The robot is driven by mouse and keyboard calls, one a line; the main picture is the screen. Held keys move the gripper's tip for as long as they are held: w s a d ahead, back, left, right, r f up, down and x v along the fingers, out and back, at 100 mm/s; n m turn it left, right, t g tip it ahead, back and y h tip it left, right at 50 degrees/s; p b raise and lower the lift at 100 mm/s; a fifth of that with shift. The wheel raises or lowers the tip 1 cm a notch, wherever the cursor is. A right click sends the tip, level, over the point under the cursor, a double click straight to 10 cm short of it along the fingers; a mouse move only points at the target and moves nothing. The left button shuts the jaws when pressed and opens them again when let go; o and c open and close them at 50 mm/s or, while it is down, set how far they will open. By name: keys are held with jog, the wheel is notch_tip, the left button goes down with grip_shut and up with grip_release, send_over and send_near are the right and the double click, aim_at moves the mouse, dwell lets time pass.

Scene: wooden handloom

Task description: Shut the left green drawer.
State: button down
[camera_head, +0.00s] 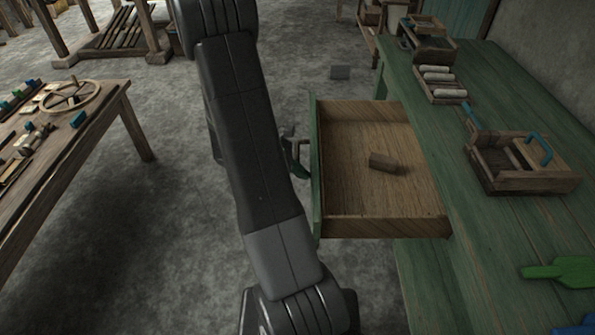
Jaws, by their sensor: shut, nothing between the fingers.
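The green drawer (315,185) is pulled out of the green workbench (423,262), with its wooden inside showing. Its green front faces left and has a handle (303,148) on it. A small brown wooden block (384,162) lies on the drawer's floor. My gripper (297,168) is mostly hidden behind my own arm. Its dark end shows just left of the drawer front, close to the handle. It is shut and empty. I cannot tell whether it touches the front.
The bench top carries a wooden crate (484,178) with blue-handled tools, a tray of pale rolls (440,84) and a green tool (560,271). A wooden table (125,90) with a wheel stands at left. Grey floor lies open between table and drawer.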

jog(key=d+b, duration=0.5)
jog(key=d, duration=2.9)
jog(key=shift+d, duration=0.4)
jog(key=shift+d+r, duration=0.1)
jog(key=shift+r, duration=0.1)
jog(key=shift+w, duration=0.1)
